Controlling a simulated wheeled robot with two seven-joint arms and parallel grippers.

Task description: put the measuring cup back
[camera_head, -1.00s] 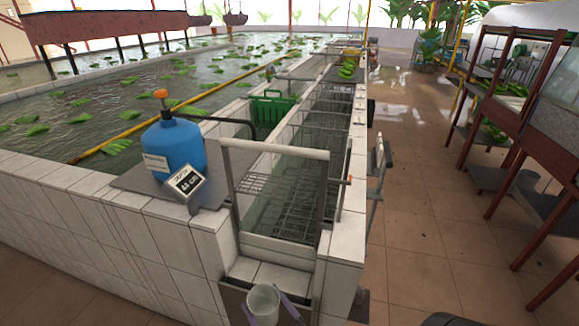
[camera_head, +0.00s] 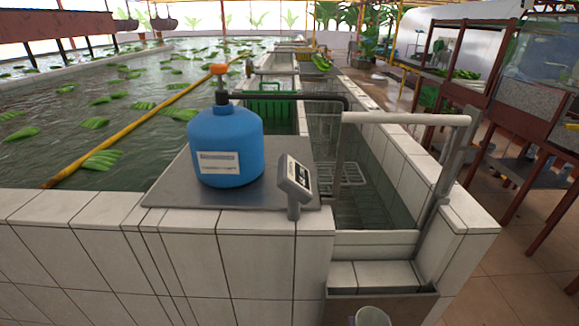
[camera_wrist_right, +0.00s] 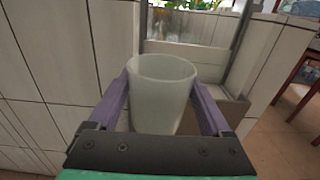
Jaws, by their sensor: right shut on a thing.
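The measuring cup (camera_wrist_right: 162,95) is a pale, translucent, tapered cup, upright with its open rim up. In the right wrist view my right gripper (camera_wrist_right: 161,84) has its purple fingers on either side of the cup, shut on it. In the head view only the cup's top (camera_head: 372,316) shows at the bottom edge, in front of a grey metal ledge (camera_head: 412,306) below the white tiled step. I cannot tell whether the cup touches the ledge. My left gripper is not in view.
A blue tank (camera_head: 226,150) with an orange knob stands on a metal plate (camera_head: 172,190) beside a small display (camera_head: 294,178). A metal gate frame (camera_head: 405,118) rises above the step. White tiled walls (camera_head: 215,260) border the water. Tiled floor (camera_head: 500,265) is open at right.

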